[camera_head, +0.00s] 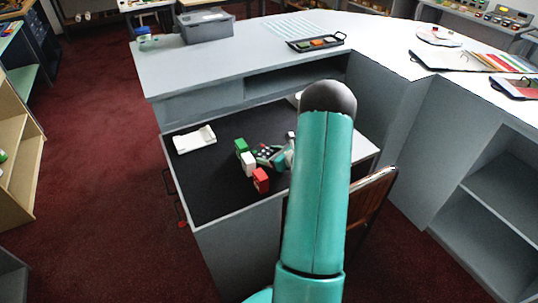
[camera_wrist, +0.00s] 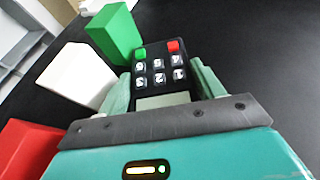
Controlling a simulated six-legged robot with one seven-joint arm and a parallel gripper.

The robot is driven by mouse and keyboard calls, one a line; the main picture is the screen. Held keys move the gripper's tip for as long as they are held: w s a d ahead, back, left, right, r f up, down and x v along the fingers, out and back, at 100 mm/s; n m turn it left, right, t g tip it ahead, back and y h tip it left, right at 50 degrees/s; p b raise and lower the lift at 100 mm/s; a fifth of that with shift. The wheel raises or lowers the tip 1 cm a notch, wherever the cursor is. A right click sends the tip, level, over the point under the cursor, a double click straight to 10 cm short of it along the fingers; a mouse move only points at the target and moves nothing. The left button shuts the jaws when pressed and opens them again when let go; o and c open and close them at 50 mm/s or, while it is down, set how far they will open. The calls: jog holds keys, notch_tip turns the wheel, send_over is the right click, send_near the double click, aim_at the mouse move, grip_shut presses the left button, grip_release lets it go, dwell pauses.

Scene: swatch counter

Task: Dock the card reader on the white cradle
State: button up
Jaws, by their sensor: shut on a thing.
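The card reader (camera_wrist: 160,72) is a dark keypad device with one green key, one red key and several number keys. My gripper (camera_wrist: 164,88) is shut on it, with one finger on each side, in the wrist view. In the head view the card reader (camera_head: 266,153) shows small beside the blocks, and my gripper (camera_head: 280,156) is partly hidden by my teal arm. I cannot tell whether the reader touches the black surface. The white cradle (camera_head: 195,139) lies at the left of the black counter top, apart from the reader.
A green block (camera_wrist: 116,34), a white block (camera_wrist: 79,74) and a red block (camera_wrist: 27,148) stand left of my gripper. The black counter top (camera_head: 215,185) is bare between them and the cradle. A higher grey counter (camera_head: 190,72) runs behind. A brown chair (camera_head: 372,205) stands at right.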

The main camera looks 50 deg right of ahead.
jog(key=shift+r, duration=0.1)
jog(key=shift+f, duration=0.2)
jog(key=o, duration=1.2)
jog(key=shift+c, duration=0.2)
jog(key=shift+r, duration=0.1)
